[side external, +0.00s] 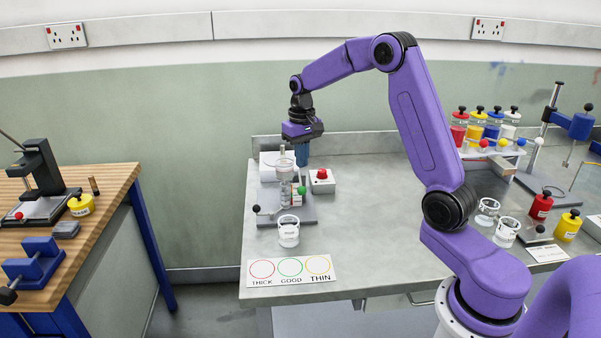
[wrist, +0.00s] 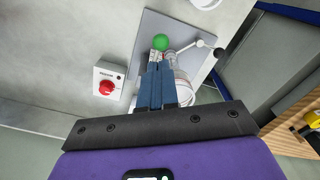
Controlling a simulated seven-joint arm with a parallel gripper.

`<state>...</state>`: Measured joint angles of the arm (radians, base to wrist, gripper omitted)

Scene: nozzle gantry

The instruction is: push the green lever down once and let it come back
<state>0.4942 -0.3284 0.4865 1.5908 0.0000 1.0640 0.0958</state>
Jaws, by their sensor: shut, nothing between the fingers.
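The green lever ends in a green ball (side external: 301,190) on the right of a clear upright cylinder (side external: 285,168), low over a grey base plate (side external: 302,215). The green ball also shows in the wrist view (wrist: 160,42), just past my fingertips. My gripper (side external: 302,163) is shut and empty, pointing down above the green ball, with a gap between them in the side view. In the wrist view my blue fingers (wrist: 157,68) hide part of the cylinder and the lever's arm.
A box with a red button (side external: 322,175) stands close on the right of the plate. A black-knobbed lever (side external: 257,209) sticks out on the left. A white-rimmed cup (side external: 288,232) stands in front, with a THICK/GOOD/THIN card (side external: 290,270) nearer the table edge.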

